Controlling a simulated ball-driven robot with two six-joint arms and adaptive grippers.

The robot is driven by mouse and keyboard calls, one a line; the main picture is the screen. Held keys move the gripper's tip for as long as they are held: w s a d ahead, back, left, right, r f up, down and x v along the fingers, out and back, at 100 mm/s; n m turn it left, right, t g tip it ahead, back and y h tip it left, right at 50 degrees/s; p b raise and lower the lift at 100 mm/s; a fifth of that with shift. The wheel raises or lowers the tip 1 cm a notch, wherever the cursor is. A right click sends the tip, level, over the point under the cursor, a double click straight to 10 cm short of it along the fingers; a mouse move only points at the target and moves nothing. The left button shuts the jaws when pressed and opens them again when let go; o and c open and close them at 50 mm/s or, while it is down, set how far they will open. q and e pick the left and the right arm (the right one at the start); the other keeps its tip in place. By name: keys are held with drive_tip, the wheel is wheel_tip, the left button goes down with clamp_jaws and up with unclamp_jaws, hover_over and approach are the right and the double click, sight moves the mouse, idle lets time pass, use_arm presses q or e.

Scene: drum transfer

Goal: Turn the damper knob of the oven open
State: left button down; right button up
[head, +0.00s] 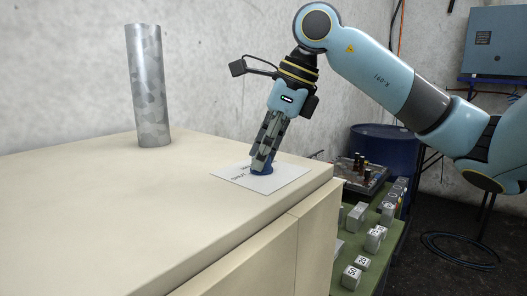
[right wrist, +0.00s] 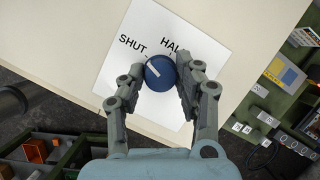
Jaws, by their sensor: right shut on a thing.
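The damper knob (right wrist: 159,76) is a round blue knob with a white pointer line, set on a white label plate (right wrist: 205,38) on the oven's (head: 95,190) cream top. The pointer line aims up and left, toward the word SHUT. Part of a second word, starting HAL, shows to its right; the rest of the label is hidden. My right gripper (right wrist: 162,72) is shut on the knob, one finger on each side. In the head view my right gripper (head: 262,168) points down onto the blue knob (head: 262,167). My left gripper is not in view.
A grey mottled flue pipe (head: 149,90) stands on the oven top at the left. Right of the oven, a green bench (head: 345,273) holds several marked metal blocks (head: 351,277). A blue drum (head: 385,148) and a blue wall cabinet (head: 497,42) are behind. The oven's front top is clear.

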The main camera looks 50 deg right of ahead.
drive_tip(key=shift+m+h+b, duration=0.4)
drive_tip(key=shift+m+b, duration=0.45)
drive_tip(key=shift+m, duration=0.25)
drive_tip(key=shift+a+m, duration=0.1)
drive_tip(key=shift+m, duration=0.6)
drive_tip(key=shift+m+t+h, duration=0.3)
drive_tip(key=shift+h, duration=0.1)
drive_tip(key=shift+r+m+h+p, duration=0.1)
drive_tip(key=shift+m+h+p, duration=0.35)
drive_tip(key=shift+m, duration=0.55)
